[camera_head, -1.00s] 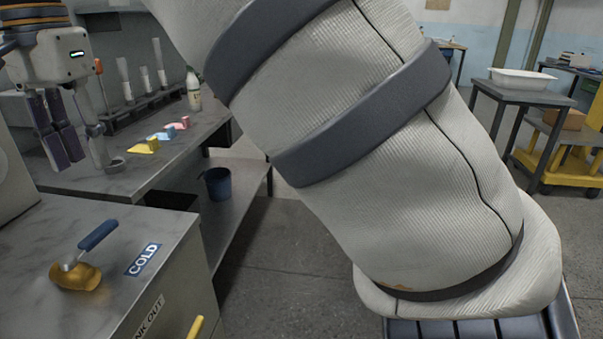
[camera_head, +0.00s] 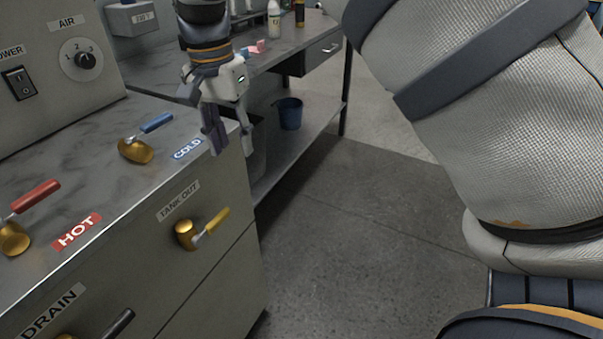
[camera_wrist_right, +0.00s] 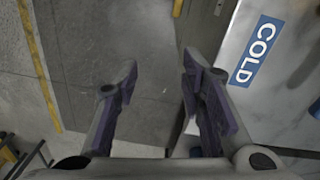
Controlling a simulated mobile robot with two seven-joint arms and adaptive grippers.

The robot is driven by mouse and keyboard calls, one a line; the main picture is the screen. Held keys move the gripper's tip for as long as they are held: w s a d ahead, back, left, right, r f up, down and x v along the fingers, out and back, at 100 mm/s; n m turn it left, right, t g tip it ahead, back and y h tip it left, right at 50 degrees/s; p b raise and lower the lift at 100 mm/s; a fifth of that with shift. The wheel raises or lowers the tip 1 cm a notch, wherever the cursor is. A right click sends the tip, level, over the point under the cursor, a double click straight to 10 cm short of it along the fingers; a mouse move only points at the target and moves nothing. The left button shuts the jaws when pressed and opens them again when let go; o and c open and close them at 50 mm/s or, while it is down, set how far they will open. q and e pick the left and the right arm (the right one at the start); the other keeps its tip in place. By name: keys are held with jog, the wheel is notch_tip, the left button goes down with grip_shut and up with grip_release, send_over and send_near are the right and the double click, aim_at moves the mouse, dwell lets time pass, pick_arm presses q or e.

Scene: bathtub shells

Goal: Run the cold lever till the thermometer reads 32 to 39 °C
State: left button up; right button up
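The cold lever (camera_head: 156,122) has a blue handle on a brass body and sits on top of the grey console, left of the blue COLD label (camera_head: 188,149). Its handle points up and to the right in the head view. My right gripper (camera_head: 231,148) hangs fingers down by the console's right edge, right of the label and apart from the lever. In the right wrist view its fingers (camera_wrist_right: 158,65) are spread with nothing between them, and the COLD label (camera_wrist_right: 257,50) shows at right. The thermometer is not visible. My left gripper is not in view.
The red-handled hot lever (camera_head: 34,197) stands at left on the console. The yellow-handled tank-out lever (camera_head: 211,229) and black drain lever (camera_head: 118,325) stick out of its front. Behind is a bench with bottles (camera_head: 274,20) and a blue bucket (camera_head: 289,113) below. Floor at right is clear.

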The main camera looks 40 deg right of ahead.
jog(key=s+f+n, duration=0.1)
jog(key=s+f, duration=0.4)
jog(key=f, duration=0.3)
jog(key=s+d+f+n, duration=0.1)
jog(key=s+f+n, duration=0.1)
jog(key=s+f, duration=0.3)
jog(key=s+f+n+g, duration=0.1)
jog(key=s+f, duration=0.3)
jog(key=f, duration=0.8)
jog(key=shift+s+d+f+n+h, duration=0.3)
jog(key=shift+s+d+f+n, duration=0.1)
jog(key=shift+n, duration=0.3)
jog(key=shift+c, duration=0.3)
